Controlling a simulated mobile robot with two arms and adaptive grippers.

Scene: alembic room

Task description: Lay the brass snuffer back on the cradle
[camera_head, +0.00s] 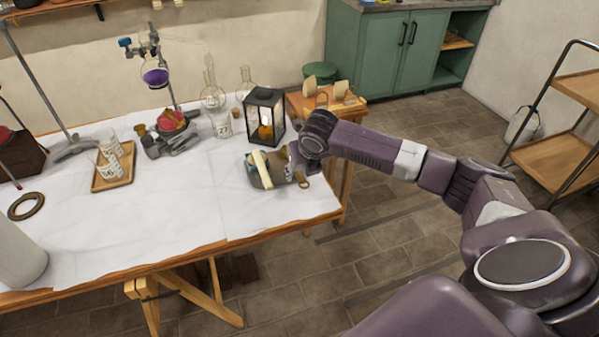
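My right arm comes in from the right, and its gripper (293,164) is low over the right end of the white-covered table. Its fingers are small and partly hidden by the wrist, so I cannot tell whether they are open or shut. Just left of it is a small dark stand (267,179) with a cream bar (262,165) on it, possibly the cradle. A small brass-coloured piece (303,180) shows under the wrist, possibly part of the snuffer. I cannot tell whether it is held or resting. My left gripper is not in view.
A black lantern (264,114) with an orange candle stands behind the gripper. Glassware, a wooden tray (113,168) with beakers and a clamp stand (168,75) fill the table's back and left. A small wooden side table (351,103) adjoins. The front middle is clear.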

